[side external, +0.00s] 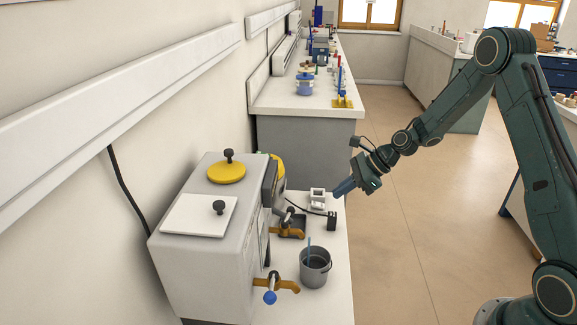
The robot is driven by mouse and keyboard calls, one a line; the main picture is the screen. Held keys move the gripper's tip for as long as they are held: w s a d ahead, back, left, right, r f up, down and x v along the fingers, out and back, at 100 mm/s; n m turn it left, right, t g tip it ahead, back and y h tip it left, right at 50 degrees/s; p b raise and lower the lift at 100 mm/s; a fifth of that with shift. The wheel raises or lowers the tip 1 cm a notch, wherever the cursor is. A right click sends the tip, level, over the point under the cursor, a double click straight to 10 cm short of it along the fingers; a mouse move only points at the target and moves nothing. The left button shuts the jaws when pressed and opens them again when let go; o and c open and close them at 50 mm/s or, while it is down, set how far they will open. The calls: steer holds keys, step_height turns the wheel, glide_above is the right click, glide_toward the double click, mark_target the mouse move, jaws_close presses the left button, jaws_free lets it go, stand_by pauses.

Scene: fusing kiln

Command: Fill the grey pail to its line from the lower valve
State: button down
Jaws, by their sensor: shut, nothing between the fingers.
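The grey pail (316,272) stands upright on the white counter beside the large grey-white tank. A thin blue strip (309,249) shows at its rim; I cannot make out a fill line or the level inside. A brass valve with a blue knob (270,297) sticks out of the tank near the pail, its spout (290,286) at the pail's near side. A second brass valve (287,231) sits farther along; which is lower is hard to tell. My gripper (338,192) is shut and empty, above the counter's right edge, beyond the pail and apart from it.
The tank (196,268) has a yellow lid (227,173) and a white lid (200,214), both with black knobs. A dark tray (292,228) lies under the farther valve. A white block (317,198) and small black box (332,221) are near my gripper. Open floor lies right.

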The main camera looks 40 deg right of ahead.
mark_target(288, 215)
steer(key=shift+w+d+r+m+g+h, duration=0.15)
steer(key=shift+d+r+m+h, duration=0.1)
steer(key=shift+r+m, duration=0.15)
steer(key=shift+s+d+r+m+g+h, duration=0.15)
steer(key=shift+d+r+m+h, duration=0.1)
steer(key=shift+r+m, duration=0.15)
steer(key=shift+w+a+f, duration=0.1)
steer(key=shift+w, duration=0.05)
steer(key=w+a+r+x, duration=0.1)
steer(key=x, duration=1.2)
steer(key=shift+w+a+r, duration=0.2)
steer(key=shift+r, duration=0.2)
steer(key=shift+w, duration=0.1)
